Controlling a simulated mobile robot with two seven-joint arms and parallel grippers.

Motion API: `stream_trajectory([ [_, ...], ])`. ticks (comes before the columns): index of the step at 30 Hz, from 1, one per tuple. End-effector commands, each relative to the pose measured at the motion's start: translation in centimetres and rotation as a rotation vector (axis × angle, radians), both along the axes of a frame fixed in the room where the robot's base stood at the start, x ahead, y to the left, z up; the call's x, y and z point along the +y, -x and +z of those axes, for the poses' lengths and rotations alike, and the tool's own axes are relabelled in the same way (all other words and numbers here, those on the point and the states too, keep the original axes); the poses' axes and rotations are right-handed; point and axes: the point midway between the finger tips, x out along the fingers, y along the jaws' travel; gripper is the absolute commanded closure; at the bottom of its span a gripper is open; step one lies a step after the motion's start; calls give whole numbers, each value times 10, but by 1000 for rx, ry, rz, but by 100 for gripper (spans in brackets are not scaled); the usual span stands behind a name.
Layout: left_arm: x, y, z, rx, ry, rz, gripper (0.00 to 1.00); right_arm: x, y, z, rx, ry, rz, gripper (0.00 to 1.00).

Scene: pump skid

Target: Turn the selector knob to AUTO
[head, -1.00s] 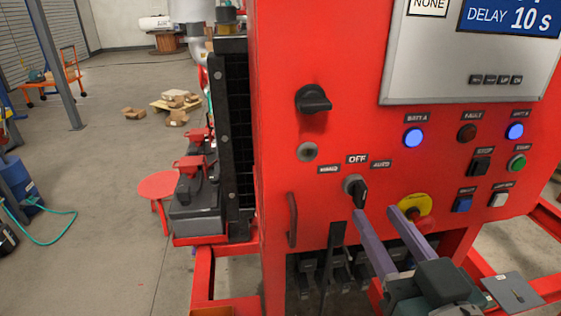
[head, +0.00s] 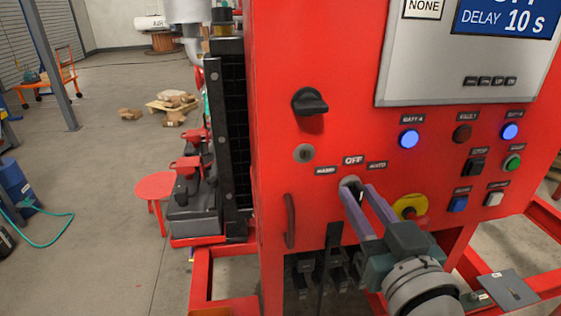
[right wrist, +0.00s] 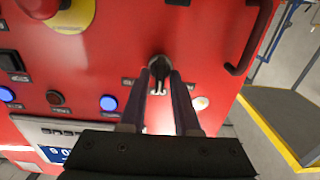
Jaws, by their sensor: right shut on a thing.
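The selector knob (head: 349,182) is on the red panel, below the labels HAND, OFF (head: 354,160) and AUTO (head: 377,165). My right gripper (head: 357,191) reaches it from the lower right, with its two purple-grey fingers at the knob. In the right wrist view the black knob (right wrist: 159,67) sits between the fingertips (right wrist: 159,78), and the gripper is shut on it. The fingers hide most of the knob in the head view, so which label it points to is hard to tell. My left gripper is not in view.
A black rotary handle (head: 310,102) and a key switch (head: 304,153) are up and left of the knob. A yellow-ringed stop button (head: 409,207) is close to the right. A dark grab handle (head: 290,221) stands out on the left. Lit blue lamps and buttons fill the right.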

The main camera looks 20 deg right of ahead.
Motion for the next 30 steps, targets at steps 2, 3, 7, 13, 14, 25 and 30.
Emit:
stream_trajectory([
  [2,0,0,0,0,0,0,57,0,0,0,0,0,0,100],
  [3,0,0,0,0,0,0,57,0,0,0,0,0,0,100],
  [7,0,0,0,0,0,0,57,0,0,0,0,0,0,100],
  [13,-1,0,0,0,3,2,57,0,0,0,-3,-7,0,100],
  [14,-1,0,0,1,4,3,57,0,0,0,-3,-9,0,100],
  [25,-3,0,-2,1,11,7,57,0,0,0,-43,-183,0,100],
  [30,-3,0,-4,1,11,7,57,-1,0,-1,-79,-327,-1,100],
])
